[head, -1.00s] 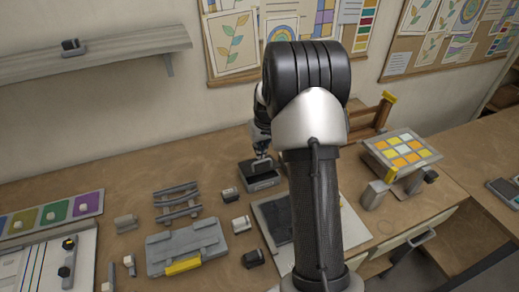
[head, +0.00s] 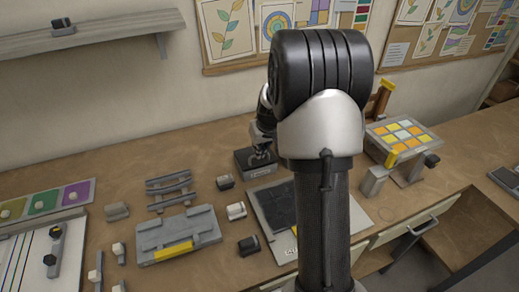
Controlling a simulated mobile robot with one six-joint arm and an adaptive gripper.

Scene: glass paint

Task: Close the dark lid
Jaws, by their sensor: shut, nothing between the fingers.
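A small dark grey box (head: 256,168) with a dark top stands on the workbench, left of my arm's upright link. My gripper (head: 262,152) is small in the view, shut and empty, pointing down at the box's dark top. Its fingertips are at or just above that top; I cannot tell whether they touch. The dark lid cannot be made out clearly as a separate part, and whether it lies flush is too small to tell. My arm hides the bench to the right of the box.
A grey case with a yellow strip (head: 180,236), a slatted rack (head: 170,190) and several small blocks lie left and in front. A dark panel on a pale board (head: 274,208) is close by. A color-tile stand (head: 400,138) is at right. Bare bench lies left of the box.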

